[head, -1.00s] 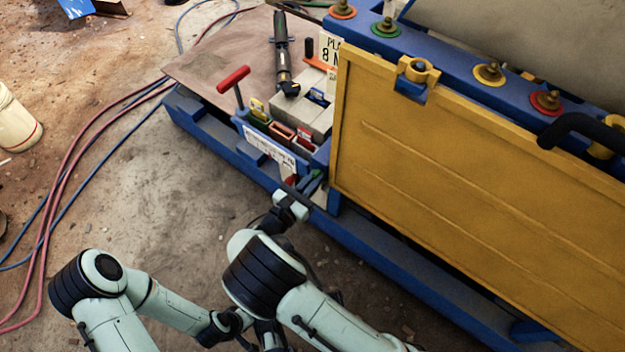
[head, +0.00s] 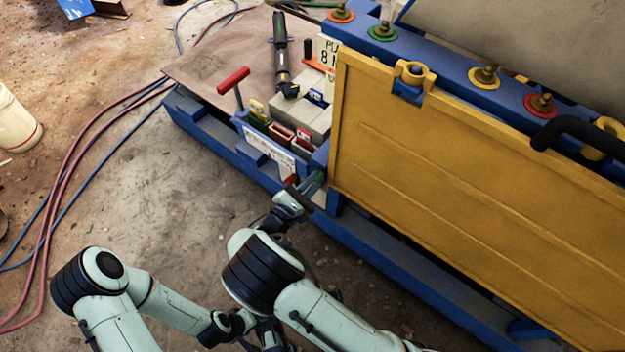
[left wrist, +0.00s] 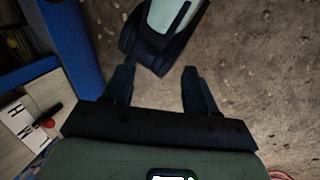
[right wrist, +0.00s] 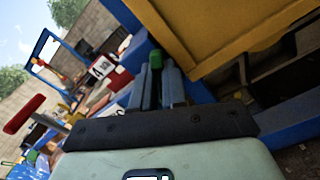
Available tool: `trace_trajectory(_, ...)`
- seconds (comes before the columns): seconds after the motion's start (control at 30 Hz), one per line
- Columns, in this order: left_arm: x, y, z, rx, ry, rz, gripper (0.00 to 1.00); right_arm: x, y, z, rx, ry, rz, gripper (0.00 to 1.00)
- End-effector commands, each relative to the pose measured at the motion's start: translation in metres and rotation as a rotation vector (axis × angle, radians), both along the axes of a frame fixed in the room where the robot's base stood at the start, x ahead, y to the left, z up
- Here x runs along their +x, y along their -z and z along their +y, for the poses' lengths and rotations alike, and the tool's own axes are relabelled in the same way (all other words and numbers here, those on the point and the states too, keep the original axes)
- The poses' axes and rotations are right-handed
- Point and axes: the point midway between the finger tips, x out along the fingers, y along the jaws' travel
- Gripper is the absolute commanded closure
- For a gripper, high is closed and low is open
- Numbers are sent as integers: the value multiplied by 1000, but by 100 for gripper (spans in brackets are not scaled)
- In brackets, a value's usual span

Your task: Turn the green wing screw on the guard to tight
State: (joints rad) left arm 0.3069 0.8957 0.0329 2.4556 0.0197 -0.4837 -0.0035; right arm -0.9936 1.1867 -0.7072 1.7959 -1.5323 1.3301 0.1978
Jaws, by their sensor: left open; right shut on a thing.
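The yellow guard (head: 450,180) is a big upright panel on the blue machine frame; its lower part also shows in the right wrist view (right wrist: 215,30). The green wing screw (right wrist: 156,59) shows at my right fingertips, low by the guard's left edge. My right gripper (right wrist: 162,75) is shut on it, and the fingers hide most of it. In the head view the right gripper (head: 305,188) is small, and the screw's angle cannot be told. My left gripper (left wrist: 158,78) is open and empty above the dirt floor; in the head view my right arm hides it.
A blue holder with coloured blocks (head: 272,130) and a red T-handle (head: 233,80) stand left of the guard. Ringed bolts, one green (head: 383,31), line the top beam. Red and blue hoses (head: 75,165) cross the floor at left. The ground in front is clear.

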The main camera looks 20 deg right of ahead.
Motion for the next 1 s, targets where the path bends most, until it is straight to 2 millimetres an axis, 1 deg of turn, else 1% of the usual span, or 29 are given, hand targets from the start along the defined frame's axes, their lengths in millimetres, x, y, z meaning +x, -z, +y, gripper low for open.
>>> trace_trajectory(0.37,1,2,0,1,-1,-2,43,-2,3,-1,221,-1,-281,100)
trace_trajectory(0.7,8,8,4,12,-9,-23,43,-3,5,-1,417,0,-532,100)
trace_trajectory(1.0,17,14,8,22,-19,-45,43,-3,6,-1,558,-1,-710,100)
